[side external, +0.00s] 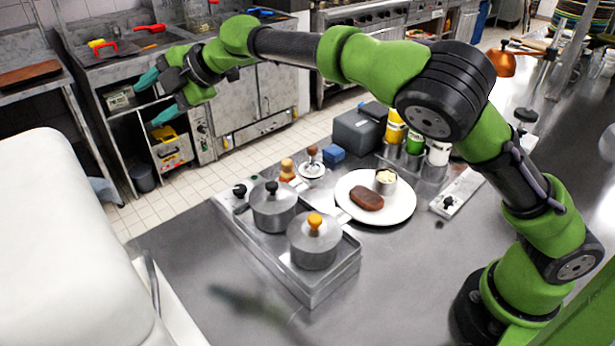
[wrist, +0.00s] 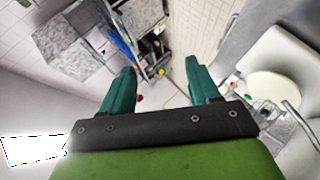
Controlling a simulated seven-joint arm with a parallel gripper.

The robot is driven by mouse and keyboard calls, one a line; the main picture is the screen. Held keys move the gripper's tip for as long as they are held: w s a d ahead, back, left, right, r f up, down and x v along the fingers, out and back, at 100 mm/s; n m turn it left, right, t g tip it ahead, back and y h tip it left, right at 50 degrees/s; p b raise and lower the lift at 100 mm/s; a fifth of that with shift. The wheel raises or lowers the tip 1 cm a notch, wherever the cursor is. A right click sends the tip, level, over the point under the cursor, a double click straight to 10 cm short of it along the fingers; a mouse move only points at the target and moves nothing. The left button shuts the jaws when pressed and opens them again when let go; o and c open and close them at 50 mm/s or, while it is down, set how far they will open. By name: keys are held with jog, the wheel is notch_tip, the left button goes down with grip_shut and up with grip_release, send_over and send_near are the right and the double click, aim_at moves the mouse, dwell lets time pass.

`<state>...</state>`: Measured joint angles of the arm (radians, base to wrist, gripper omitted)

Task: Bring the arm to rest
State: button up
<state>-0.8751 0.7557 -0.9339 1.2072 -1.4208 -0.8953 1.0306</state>
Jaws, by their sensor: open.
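My gripper (side external: 156,97) is at the upper left of the side external view, raised well above the counter and reaching out past its far edge. Its two teal fingers are apart with nothing between them. In the wrist view the open fingers (wrist: 160,88) point toward the wall and floor of the kitchen. My arm is stretched out from its base at the lower right, over the counter. A white plate (side external: 395,211) on the counter holds a brown piece of meat (side external: 366,198) and a small metal cup (side external: 386,181) with pale contents.
Two lidded pots (side external: 273,206) (side external: 314,243) stand on a metal stove unit (side external: 334,281). Bottles (side external: 395,127), a grey box (side external: 357,131) and a blue block (side external: 334,153) are behind. A large white rounded object (side external: 70,240) is at left. The front counter is bare.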

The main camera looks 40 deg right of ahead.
jog(key=d+r+m+t+h, duration=0.3)
jog(key=d+m, duration=0.3)
jog(key=d, duration=0.4)
jog(key=d+r+m+t+h, duration=0.2)
jog(key=d+r+m+t, duration=0.1)
jog(key=d+m, duration=0.5)
jog(key=s+d+f+m+g+h, duration=0.3)
jog(key=s+d+f+m, duration=0.15)
jog(key=s+d, duration=0.4)
jog(key=s+f+m+g+y, duration=0.1)
jog(key=s+f+m+g, duration=0.1)
jog(key=s, duration=1.2)
jog(key=s+f+m+g+y, duration=0.1)
jog(key=s+m, duration=0.4)
jog(key=s, duration=0.9)
jog(key=shift+a+f+g, duration=0.45)
jog(key=shift+f+g, duration=0.45)
jog(key=shift+f, duration=0.15)
